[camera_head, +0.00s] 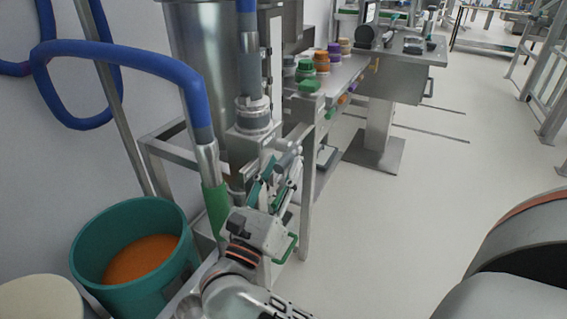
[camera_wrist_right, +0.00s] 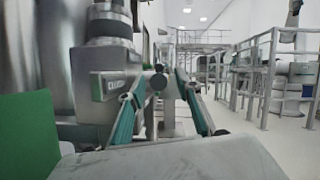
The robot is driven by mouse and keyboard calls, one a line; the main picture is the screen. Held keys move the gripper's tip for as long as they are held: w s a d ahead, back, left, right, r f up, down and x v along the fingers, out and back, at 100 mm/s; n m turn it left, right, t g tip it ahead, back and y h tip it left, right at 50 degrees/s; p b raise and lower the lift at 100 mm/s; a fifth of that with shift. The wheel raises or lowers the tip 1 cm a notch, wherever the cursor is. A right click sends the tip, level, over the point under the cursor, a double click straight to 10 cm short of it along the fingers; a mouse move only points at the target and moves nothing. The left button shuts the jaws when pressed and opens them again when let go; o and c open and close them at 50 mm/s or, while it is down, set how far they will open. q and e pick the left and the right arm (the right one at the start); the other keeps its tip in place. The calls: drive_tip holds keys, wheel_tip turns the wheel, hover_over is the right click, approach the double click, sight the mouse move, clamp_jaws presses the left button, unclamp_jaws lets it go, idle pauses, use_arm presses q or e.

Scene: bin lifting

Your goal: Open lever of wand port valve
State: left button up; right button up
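The wand port valve is a metal block (camera_head: 252,135) under the clamped collar of a vertical blue hose. In the right wrist view the valve body (camera_wrist_right: 108,85) stands just left of my fingers and carries a label plate. A short grey rod (camera_head: 288,160), which looks like the lever, sticks out near my fingertips. In the right wrist view a small dark round end (camera_wrist_right: 158,80) shows between the fingers. My right gripper (camera_head: 276,178) is open, its teal-padded fingers apart (camera_wrist_right: 162,88). I cannot tell whether they touch the rod. My left gripper is not in view.
A teal bin (camera_head: 90,245) with orange material stands at the lower left. A blue hose (camera_head: 140,58) leads to a metal wand with a green grip (camera_head: 216,208), close left of my right gripper. A metal frame and shelf with jars (camera_head: 308,85) stand behind. Floor (camera_head: 400,220) to the right is free.

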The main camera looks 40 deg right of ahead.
drive_tip(key=shift+x, duration=0.8)
clamp_jaws()
drive_tip(key=shift+f, duration=0.1)
